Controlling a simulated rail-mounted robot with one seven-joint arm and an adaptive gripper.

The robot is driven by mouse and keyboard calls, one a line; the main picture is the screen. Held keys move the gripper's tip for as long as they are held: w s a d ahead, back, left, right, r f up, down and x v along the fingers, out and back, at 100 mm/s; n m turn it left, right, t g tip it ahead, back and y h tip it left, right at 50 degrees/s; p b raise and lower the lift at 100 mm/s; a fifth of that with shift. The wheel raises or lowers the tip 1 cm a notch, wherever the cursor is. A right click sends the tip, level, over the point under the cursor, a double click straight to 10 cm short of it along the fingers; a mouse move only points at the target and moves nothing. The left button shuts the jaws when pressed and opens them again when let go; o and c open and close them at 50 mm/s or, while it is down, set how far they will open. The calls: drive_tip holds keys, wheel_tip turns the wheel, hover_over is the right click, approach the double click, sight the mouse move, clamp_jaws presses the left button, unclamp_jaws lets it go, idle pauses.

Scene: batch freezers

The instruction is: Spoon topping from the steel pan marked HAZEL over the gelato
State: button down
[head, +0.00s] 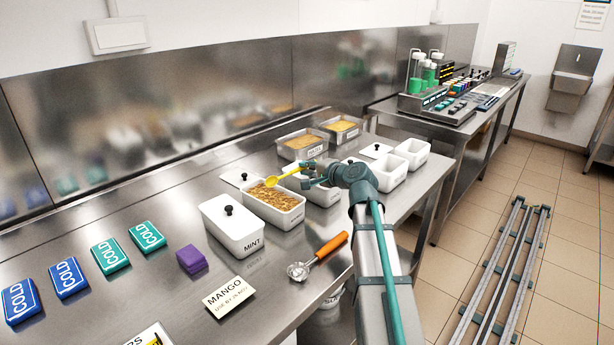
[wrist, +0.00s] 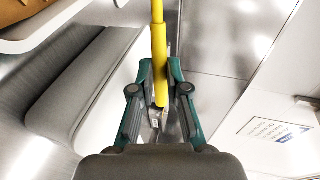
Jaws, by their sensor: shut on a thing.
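My gripper (head: 308,174) is shut on the handle of a yellow spoon (head: 288,175). In the wrist view the handle (wrist: 159,70) stands between both fingers (wrist: 159,95). In the head view the spoon's bowl is over the back part of an open white tub (head: 283,215) of brown gelato; I cannot tell whether it touches or carries topping. Two steel pans stand behind: one with tan topping (head: 300,142) and a front label too small to read surely, the other with yellow-orange topping (head: 342,128).
A lidded white MINT tub (head: 234,226) stands left of the gelato, and more white tubs (head: 412,152) stand to the right. An orange-handled scoop (head: 331,245), a MANGO card (head: 228,296), a purple block (head: 191,259) and COLD packs (head: 110,255) lie on the steel counter.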

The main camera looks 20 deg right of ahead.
drive_tip(key=shift+f+t+y+b, duration=0.3)
drive_tip(key=shift+b, duration=1.1)
drive_tip(key=shift+r+t+b, duration=0.1)
drive_tip(key=shift+t+b, duration=0.2)
drive_tip(key=shift+b, duration=0.4)
